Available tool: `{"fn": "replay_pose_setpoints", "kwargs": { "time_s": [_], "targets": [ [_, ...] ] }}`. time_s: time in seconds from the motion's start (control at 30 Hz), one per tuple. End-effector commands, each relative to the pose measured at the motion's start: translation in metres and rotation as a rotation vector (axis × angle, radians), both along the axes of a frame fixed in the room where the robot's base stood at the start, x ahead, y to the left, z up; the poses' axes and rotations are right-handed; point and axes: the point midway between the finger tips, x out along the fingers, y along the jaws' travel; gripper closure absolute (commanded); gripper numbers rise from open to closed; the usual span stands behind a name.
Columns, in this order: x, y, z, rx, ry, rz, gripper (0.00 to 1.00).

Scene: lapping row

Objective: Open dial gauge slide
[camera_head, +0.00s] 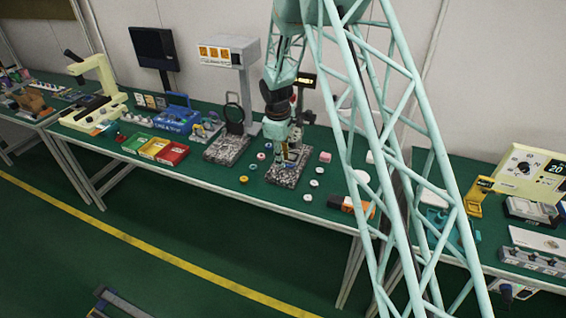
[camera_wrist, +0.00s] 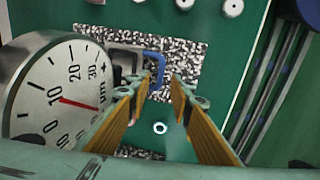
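A dial gauge (camera_wrist: 55,88) with a round silver face and a red needle fills the left of the wrist view. A blue bent handle (camera_wrist: 158,70) shows just beyond my fingertips, over a speckled granite base (camera_wrist: 190,58); I take it to be on the gauge's slide. My gripper (camera_wrist: 162,82) has yellow-padded fingers standing apart on either side of a gap, with the left fingertip close to the handle. I cannot tell whether they touch. In the head view my gripper (camera_head: 285,160) is low over the granite base (camera_head: 287,178), and the handle is largely hidden.
Small white, red and yellow round pieces lie on the green table around the base, such as a white one (camera_head: 308,197). A second granite stand (camera_head: 226,150) is to the left. An orange and black box (camera_head: 350,204) lies near the front edge.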

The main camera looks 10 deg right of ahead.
Motion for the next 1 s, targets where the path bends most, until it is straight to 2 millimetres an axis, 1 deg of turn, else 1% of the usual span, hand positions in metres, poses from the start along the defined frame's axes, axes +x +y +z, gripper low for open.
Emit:
{"fn": "replay_pose_setpoints", "kwargs": {
  "time_s": [0.1, 0.23, 0.63, 0.67, 0.87, 1.0],
  "targets": [
    [0.002, -0.001, -0.011, 0.0, 0.0, 0.0, 0.8],
    [0.003, -0.002, -0.017, 0.0, 0.0, 0.0, 0.8],
    [0.003, -0.002, -0.02, 0.0, 0.0, 0.0, 0.8],
    [0.003, -0.002, -0.02, 0.0, 0.0, 0.0, 0.81],
    [0.003, -0.002, -0.02, 0.0, 0.0, 0.0, 0.99],
    [0.003, -0.002, -0.02, 0.0, 0.0, 0.0, 1.0]
  ]
}}
